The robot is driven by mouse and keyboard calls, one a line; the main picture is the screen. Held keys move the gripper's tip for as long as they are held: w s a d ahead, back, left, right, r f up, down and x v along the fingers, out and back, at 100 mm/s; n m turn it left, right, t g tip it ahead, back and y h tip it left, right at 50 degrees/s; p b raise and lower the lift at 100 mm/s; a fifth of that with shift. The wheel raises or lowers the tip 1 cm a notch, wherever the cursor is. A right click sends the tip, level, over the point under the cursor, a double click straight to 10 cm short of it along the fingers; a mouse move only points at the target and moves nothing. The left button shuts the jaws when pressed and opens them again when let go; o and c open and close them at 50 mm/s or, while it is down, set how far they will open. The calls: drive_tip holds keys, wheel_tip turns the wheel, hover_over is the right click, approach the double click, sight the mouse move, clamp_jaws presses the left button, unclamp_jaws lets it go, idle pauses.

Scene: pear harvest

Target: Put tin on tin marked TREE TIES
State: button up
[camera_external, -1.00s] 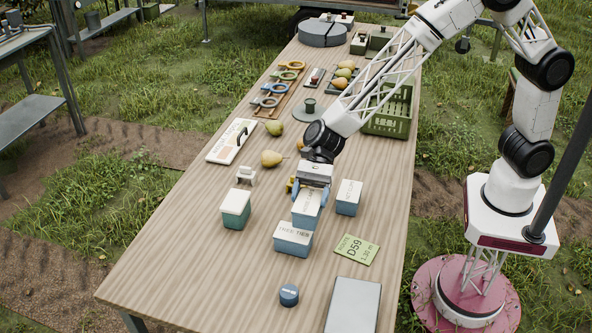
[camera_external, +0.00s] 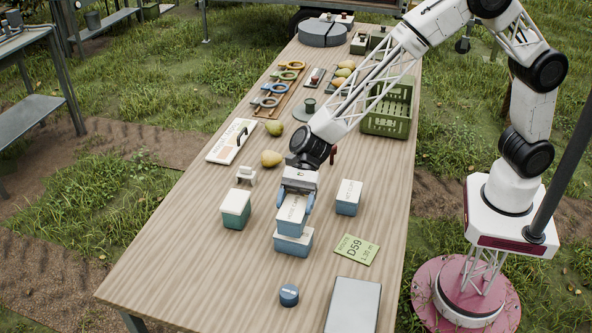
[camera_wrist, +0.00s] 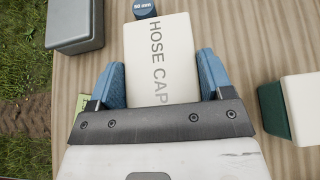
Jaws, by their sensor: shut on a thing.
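My gripper (camera_external: 295,200) is shut on a blue tin with a cream lid (camera_external: 292,212). In the wrist view the held tin (camera_wrist: 160,62) reads "HOSE CAP", the rest being hidden, and sits between the blue fingers (camera_wrist: 160,85). The TREE TIES tin (camera_external: 293,245), blue with a pale lid, stands on the table directly under the held tin, which now covers its label in the external view. The held tin looks roughly in line above it; I cannot tell whether the two touch.
A green tin with a white lid (camera_external: 236,208) stands to the left and another blue tin (camera_external: 348,197) to the right. A green D59 card (camera_external: 357,249), a small blue round tin (camera_external: 289,295) and a grey box (camera_external: 353,305) lie nearer the front.

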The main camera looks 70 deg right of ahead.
drive_tip(key=shift+f, duration=1.3)
drive_tip(key=shift+f, duration=0.15)
drive_tip(key=o, duration=1.1)
drive_tip(key=shift+c, duration=0.2)
drive_tip(key=v, duration=1.2)
